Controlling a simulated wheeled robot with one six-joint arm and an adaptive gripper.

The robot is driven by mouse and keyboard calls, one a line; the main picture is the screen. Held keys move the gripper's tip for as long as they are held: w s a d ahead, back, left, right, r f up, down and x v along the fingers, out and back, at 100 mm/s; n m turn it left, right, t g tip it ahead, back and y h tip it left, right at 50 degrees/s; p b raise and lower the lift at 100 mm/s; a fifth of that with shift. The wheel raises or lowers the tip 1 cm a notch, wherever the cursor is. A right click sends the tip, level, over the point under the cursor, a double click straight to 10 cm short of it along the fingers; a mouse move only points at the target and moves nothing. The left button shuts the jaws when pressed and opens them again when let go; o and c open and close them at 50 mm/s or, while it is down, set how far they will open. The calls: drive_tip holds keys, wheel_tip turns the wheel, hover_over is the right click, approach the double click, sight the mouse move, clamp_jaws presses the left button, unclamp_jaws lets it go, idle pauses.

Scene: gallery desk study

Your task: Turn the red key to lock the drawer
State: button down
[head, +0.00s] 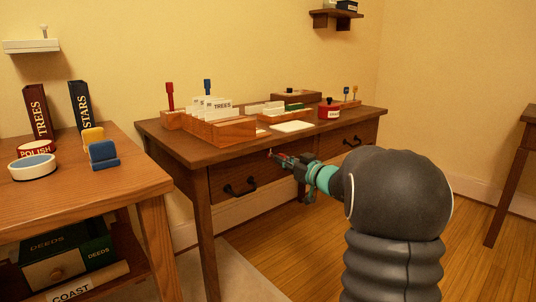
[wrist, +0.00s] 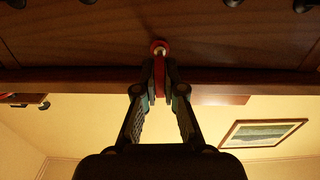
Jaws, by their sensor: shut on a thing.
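The red key (wrist: 159,76) is between my fingertips in the wrist view, pointing at a small round fitting (wrist: 158,47) on the dark wood drawer front. My gripper (wrist: 160,88) is shut on the key. In the head view my gripper (head: 279,157) is at the upper edge of the desk's left drawer (head: 235,178), above and right of its black handle (head: 240,187). The drawer looks closed. The fingers hide part of the key, and I cannot tell how far it is turned.
The desk (head: 175,145) carries a wooden card box (head: 222,132), a red round tin (head: 329,109) and a white card (head: 291,127). A right drawer with a black handle (head: 352,142) is beside the left one. A side table (head: 95,190) stands at left.

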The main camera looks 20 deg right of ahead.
drive_tip(key=shift+n, duration=0.7)
drive_tip(key=c, duration=0.7)
unclamp_jaws()
drive_tip(key=shift+m, duration=1.3)
drive_tip(key=shift+s+d, duration=0.15)
drive_tip(key=shift+s, duration=0.1)
